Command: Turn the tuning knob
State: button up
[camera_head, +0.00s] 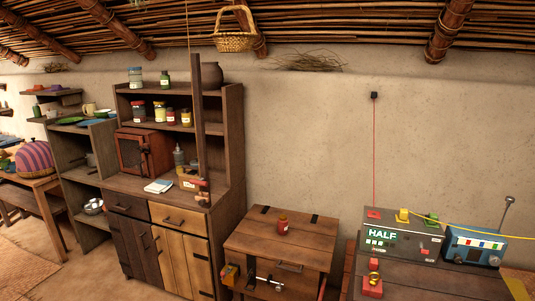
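A blue radio-like box (477,245) stands on the dark table at the far right. Its front has a strip of coloured marks and an antenna-like rod (506,214) rises at its right end. Small round dark shapes low on its front, one at the right (494,261), look like knobs, but they are too small to tell which is the tuning knob or how it is turned. My gripper does not show in this view.
A grey box with a lit "HALF" display (382,234) stands left of the radio, with red and yellow cables. A tall shelf unit (232,140) stands further left. A basket (234,41) hangs above.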

aim_at(493, 260)
jog(key=z, duration=0.05)
jog(key=k, duration=0.5)
jog(key=z, duration=1.1)
jog(key=i, duration=0.35)
